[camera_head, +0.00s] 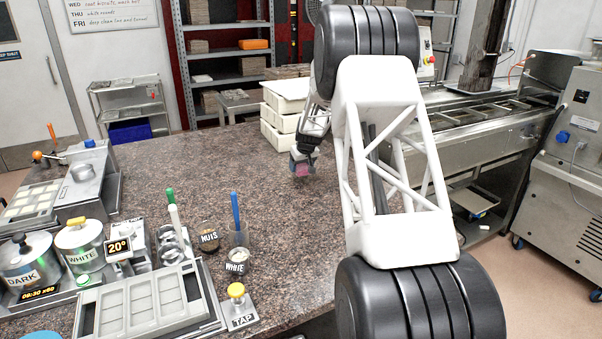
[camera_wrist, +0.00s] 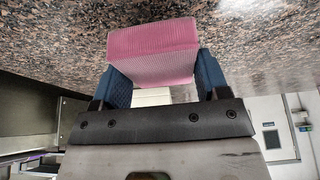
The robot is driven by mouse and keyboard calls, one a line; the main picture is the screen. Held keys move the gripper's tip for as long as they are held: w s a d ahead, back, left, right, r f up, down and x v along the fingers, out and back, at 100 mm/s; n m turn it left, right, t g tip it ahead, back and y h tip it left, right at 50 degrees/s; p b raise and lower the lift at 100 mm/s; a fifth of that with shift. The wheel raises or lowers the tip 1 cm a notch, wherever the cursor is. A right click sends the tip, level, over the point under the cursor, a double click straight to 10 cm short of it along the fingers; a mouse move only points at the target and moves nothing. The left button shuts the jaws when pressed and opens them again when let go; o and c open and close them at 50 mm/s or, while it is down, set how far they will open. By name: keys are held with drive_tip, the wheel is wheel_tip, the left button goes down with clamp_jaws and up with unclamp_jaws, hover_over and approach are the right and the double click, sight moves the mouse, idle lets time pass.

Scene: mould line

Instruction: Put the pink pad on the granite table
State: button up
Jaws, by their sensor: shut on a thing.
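My gripper (camera_head: 302,168) is shut on the pink pad (camera_wrist: 153,52), which sits between the two blue fingers in the wrist view. In the head view the pad (camera_head: 302,170) shows only as a small pink patch at the gripper's tip. The brown speckled granite table (camera_head: 270,208) lies beneath; it also fills the top of the wrist view (camera_wrist: 60,50). The pad is close to the granite; I cannot tell whether it touches it.
White stacked crates (camera_head: 283,115) stand behind my gripper at the table's far edge. A grey mould tray (camera_head: 142,300), metal pots (camera_head: 82,240), a jar marked NUIS (camera_head: 209,238) and a cup with a blue-handled tool (camera_head: 236,212) stand front left. The granite's middle is clear.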

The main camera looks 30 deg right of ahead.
drive_tip(key=shift+w+d, duration=0.1)
drive_tip(key=shift+w, duration=0.25)
drive_tip(key=shift+f, duration=1.8)
drive_tip(key=shift+f, duration=0.1)
drive_tip(key=o, duration=0.9)
drive_tip(key=v, duration=1.2)
